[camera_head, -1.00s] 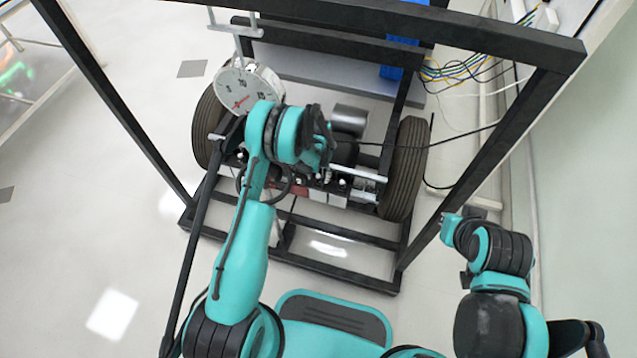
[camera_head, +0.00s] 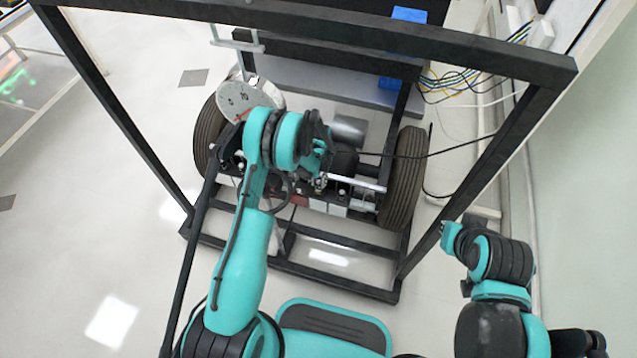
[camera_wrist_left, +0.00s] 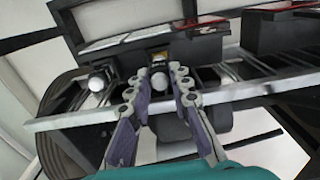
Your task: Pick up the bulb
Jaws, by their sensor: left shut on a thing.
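The bulb (camera_wrist_left: 160,79) is a small white, rounded piece between the fingertips in the left wrist view, in front of a dark block with a yellowish mark. My left gripper (camera_wrist_left: 164,84) has grey linked fingers, one on each side of it, and is shut on it. The bulb still appears at the metal rail; whether it is clear of its seat cannot be told. In the head view my left gripper (camera_head: 322,170) is over the chassis middle, largely covered by its own wrist, and the bulb cannot be made out.
A second white bulb (camera_wrist_left: 97,82) sits left of the gripper. A metal rail (camera_wrist_left: 75,117) runs across. The black frame (camera_head: 340,290) encloses the chassis, with tyres (camera_head: 402,180) at both sides. A round dial (camera_head: 240,98) stands close to my left arm. Cables hang at right.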

